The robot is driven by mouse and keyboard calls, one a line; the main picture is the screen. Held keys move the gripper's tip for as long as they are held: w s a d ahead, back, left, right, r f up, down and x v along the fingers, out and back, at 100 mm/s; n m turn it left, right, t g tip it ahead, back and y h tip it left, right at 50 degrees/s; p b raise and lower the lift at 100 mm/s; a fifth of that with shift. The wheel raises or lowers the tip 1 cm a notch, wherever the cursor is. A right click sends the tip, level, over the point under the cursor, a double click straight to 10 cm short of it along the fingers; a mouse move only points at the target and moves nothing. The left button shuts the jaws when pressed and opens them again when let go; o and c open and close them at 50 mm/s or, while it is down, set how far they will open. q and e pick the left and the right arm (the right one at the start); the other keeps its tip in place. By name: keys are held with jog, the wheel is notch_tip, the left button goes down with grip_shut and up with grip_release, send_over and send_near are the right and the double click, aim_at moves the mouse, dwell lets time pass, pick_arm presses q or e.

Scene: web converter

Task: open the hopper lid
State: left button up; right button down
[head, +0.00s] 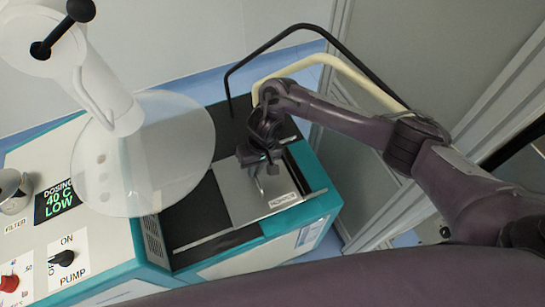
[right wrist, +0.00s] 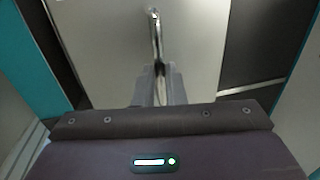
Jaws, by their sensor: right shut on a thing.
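The hopper lid (head: 237,192) is a silver plate lying flat on top of the teal and white machine, with a label reading like HOPPER near its front right edge. It fills the middle of the right wrist view (right wrist: 110,45). A thin metal handle (right wrist: 155,25) stands on the lid. My right gripper (head: 262,178) is over the lid, and its fingers (right wrist: 161,80) are closed on the handle's near end. The fingers hide part of the handle. My left gripper is not in view.
A metal rail (head: 210,240) runs along the lid's front side, and dark surface lies left of the lid. A clear disc on a white column (head: 160,150) stands to the left. Black (head: 275,42) and cream (head: 300,65) hoses arch behind. A framed panel (head: 440,45) is at right.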

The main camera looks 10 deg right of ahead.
jog(key=p, duration=0.1)
send_over(235, 188)
jog(key=shift+a, duration=0.1)
jog(key=c, duration=1.5)
grip_release()
